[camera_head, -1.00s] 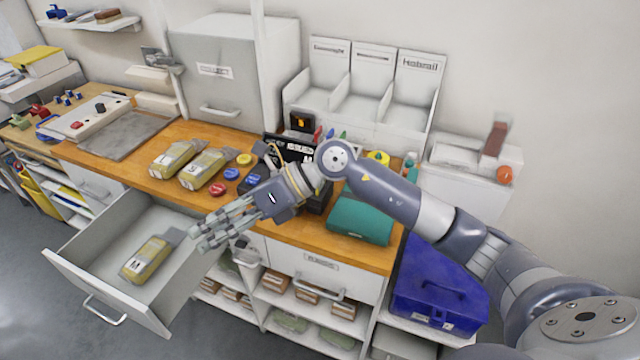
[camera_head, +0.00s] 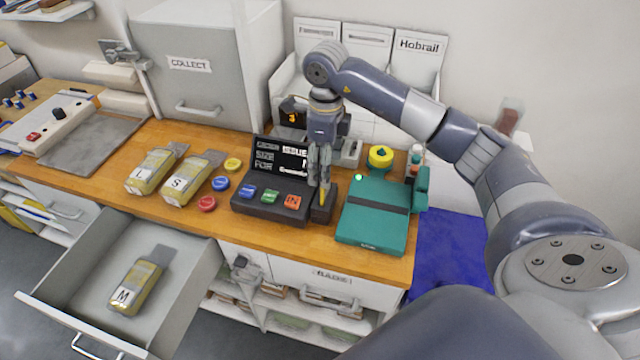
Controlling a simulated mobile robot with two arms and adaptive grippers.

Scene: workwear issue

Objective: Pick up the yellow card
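A narrow yellow piece that looks like the yellow card (camera_head: 323,197) shows upright at a small black block (camera_head: 322,212) at the right end of the black terminal (camera_head: 270,203). My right gripper (camera_head: 319,182) points down directly above it, with its fingertips at or very near its top edge. The fingers look close together, but I cannot tell whether they grip the card. The fingers and arm hide part of the card and what is behind it. My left gripper is not in view.
The terminal has blue, green and orange buttons and a screen. Bags marked L (camera_head: 152,172) and S (camera_head: 190,180) lie left. An open drawer (camera_head: 95,250) holds bag M (camera_head: 134,285).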

